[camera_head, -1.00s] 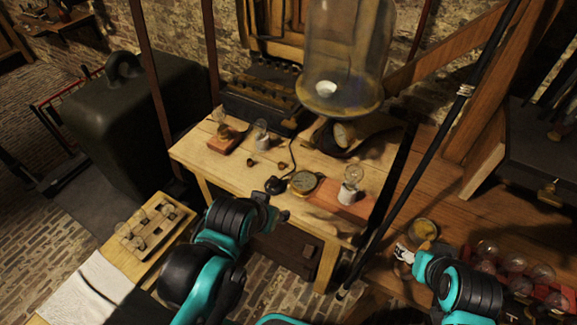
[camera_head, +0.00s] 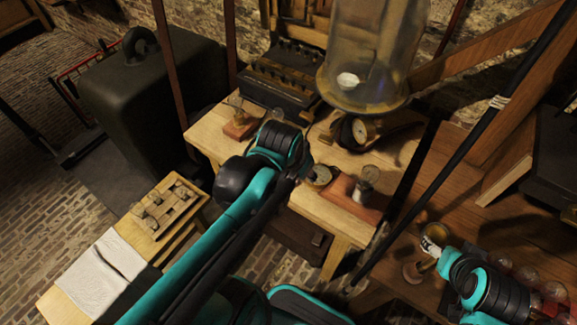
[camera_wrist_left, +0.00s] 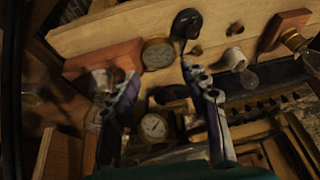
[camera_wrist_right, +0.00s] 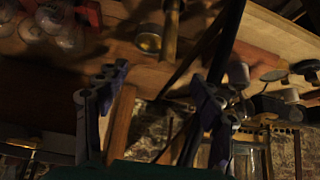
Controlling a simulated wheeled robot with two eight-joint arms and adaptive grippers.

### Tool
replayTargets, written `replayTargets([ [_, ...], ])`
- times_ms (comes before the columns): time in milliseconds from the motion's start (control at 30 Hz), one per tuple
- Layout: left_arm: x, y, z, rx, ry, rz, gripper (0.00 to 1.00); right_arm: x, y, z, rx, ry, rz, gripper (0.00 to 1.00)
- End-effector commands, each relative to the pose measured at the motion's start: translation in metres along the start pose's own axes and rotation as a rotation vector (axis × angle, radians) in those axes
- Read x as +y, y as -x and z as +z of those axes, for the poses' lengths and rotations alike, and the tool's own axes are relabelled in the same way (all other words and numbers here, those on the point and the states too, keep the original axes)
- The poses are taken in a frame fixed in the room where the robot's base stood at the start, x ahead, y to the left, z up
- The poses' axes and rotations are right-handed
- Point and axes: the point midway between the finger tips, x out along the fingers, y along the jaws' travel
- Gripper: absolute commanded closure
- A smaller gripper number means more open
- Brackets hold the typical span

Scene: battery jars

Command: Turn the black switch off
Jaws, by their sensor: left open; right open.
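The black switch (camera_wrist_left: 186,23) with its thin cord shows at the top of the left wrist view, on the wooden table. In the head view my left arm hides it. My left gripper (camera_wrist_left: 158,74) is open and empty, its fingers over the table, with the switch beyond its fingertips. I see no contact between them. In the head view this gripper (camera_head: 302,166) is mostly hidden by its own wrist near the brass dial (camera_head: 318,177). My right gripper (camera_head: 428,247) is open and empty, beside a small round brass stand (camera_head: 437,233) at the right.
A glass bell jar (camera_head: 370,50) stands at the back of the table (camera_head: 325,215). Bulbs on red wooden bases stand at its left (camera_head: 238,130) and right (camera_head: 357,200). A dark slanted rod (camera_head: 440,180) crosses between table and right bench.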

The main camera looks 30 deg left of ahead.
Motion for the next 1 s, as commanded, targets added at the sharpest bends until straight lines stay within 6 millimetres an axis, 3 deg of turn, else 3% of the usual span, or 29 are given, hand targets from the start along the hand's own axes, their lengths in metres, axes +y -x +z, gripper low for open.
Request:
replayTargets([
  [167,-0.022,-0.015,-0.021,-0.118,-0.056,0.007,0.54,0.0,0.007,-0.005,0.0,0.0,0.0,0.33],
  [300,-0.045,-0.04,-0.033,-0.24,-0.116,0.034,0.54,0.0,0.013,-0.009,0.0,0.0,0.0,0.33],
  [533,-0.073,-0.079,-0.036,-0.382,-0.188,0.093,0.54,0.0,0.019,-0.014,0.0,0.0,0.0,0.33],
  [767,-0.081,-0.098,-0.031,-0.423,-0.211,0.117,0.54,0.0,0.018,-0.013,0.0,0.0,0.0,0.33],
  [1000,-0.078,-0.134,-0.015,-0.422,-0.211,0.116,0.54,0.0,0.004,-0.003,0.0,0.0,0.0,0.33],
])
